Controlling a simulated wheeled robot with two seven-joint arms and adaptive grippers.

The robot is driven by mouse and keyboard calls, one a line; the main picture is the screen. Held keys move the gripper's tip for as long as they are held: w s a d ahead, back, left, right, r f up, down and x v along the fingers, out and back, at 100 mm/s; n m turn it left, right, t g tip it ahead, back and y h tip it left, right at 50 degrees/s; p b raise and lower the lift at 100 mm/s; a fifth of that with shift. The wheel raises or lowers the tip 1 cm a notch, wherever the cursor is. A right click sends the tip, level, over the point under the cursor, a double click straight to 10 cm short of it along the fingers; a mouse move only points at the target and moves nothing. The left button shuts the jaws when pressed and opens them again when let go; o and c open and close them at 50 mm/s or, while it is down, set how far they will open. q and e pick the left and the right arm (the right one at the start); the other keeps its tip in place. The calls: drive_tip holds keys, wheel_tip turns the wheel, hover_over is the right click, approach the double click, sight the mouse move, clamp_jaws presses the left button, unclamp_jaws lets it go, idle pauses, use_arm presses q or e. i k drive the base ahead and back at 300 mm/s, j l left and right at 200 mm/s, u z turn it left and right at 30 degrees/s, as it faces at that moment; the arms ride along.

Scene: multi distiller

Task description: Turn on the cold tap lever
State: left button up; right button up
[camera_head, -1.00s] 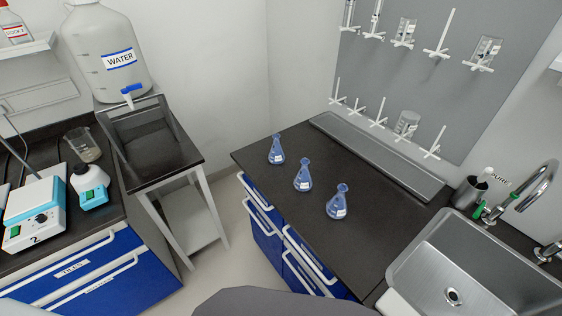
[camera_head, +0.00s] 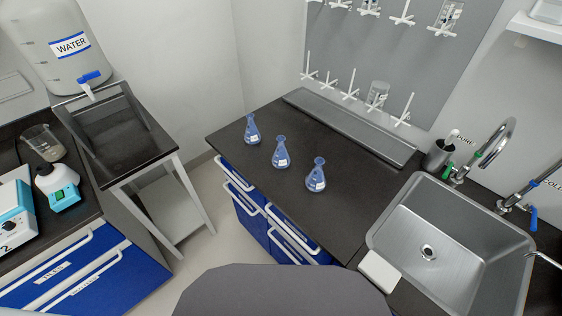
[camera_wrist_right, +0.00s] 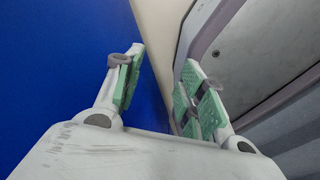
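The cold tap (camera_head: 514,197) stands behind the sink at the far right of the head view, with a partly cut-off "COLD" label beside it. Its blue lever (camera_head: 534,218) hangs down on the right side of the tap base. Its spout runs off the right edge. My right gripper (camera_wrist_right: 162,62) is open in the right wrist view, with green-padded fingers apart and nothing between them. A blue surface is to its left. It is not near the tap in any view. My left gripper is not in view.
The steel sink (camera_head: 400,236) lies in front of the taps. The "PURE" tap (camera_head: 505,135) with a green lever stands left of the cold tap. Three blue flasks (camera_head: 281,152) stand on the black counter (camera_head: 235,135). A white block (camera_head: 380,271) lies at the sink's front left edge.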

sight(529, 206)
drive_tip(key=l+z, duration=0.2)
drive_tip(key=z, duration=1.8)
drive_tip(key=k+u, duration=0.45)
drive_tip(key=u, duration=0.15)
